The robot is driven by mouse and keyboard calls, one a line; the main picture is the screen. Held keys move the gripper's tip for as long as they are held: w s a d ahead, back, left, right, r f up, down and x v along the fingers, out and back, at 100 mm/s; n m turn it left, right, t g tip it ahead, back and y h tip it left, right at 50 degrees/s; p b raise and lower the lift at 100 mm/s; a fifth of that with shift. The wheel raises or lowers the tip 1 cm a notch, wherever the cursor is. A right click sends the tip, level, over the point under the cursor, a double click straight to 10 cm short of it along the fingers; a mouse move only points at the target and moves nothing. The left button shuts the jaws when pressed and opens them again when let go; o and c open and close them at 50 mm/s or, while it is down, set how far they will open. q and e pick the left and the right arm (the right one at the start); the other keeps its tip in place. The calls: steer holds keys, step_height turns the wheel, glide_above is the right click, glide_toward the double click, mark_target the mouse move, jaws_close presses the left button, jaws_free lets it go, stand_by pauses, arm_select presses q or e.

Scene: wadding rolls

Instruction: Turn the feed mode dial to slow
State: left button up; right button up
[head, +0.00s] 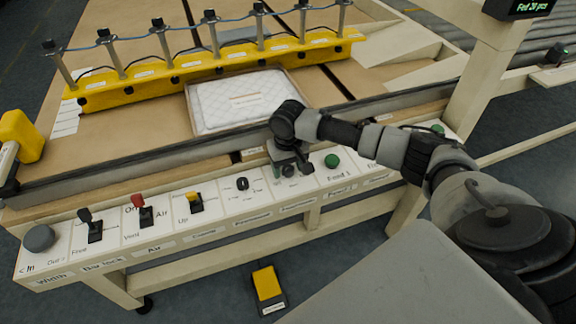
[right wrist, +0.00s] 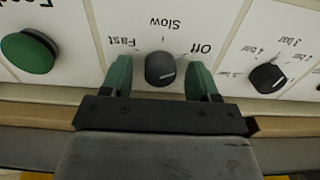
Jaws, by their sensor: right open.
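The feed mode dial (right wrist: 160,68) is a small dark knob on a white panel, seen upside down in the right wrist view. The labels Fast, Slow and Off are printed around it. A pale mark shows on the knob, but I cannot tell for certain which label it points to. My right gripper (right wrist: 160,78) is open, with one green finger on each side of the dial and a visible gap to each. In the head view my right gripper (head: 290,167) is over the panel and mostly hides the dial. My left gripper is not in view.
A green button (right wrist: 28,52) and a pressure dial with bar labels (right wrist: 267,77) flank the feed mode dial. In the head view, several switches and a grey knob (head: 39,238) line the panel to the left. A white wadding pad (head: 235,100) lies behind the rail.

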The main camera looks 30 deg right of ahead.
steer(key=c, duration=0.9)
steer(key=shift+r+n+p, duration=0.15)
steer(key=shift+n+p, duration=0.25)
steer(key=shift+p, duration=0.35)
steer(key=n+p, duration=0.4)
steer(key=shift+r, duration=0.1)
steer(key=n+p, duration=0.2)
steer(key=n, duration=0.1)
steer(key=shift+f+n+p, duration=0.2)
steer(key=shift+n+p, duration=0.3)
steer(key=shift+n, duration=1.3)
steer(key=o, duration=0.9)
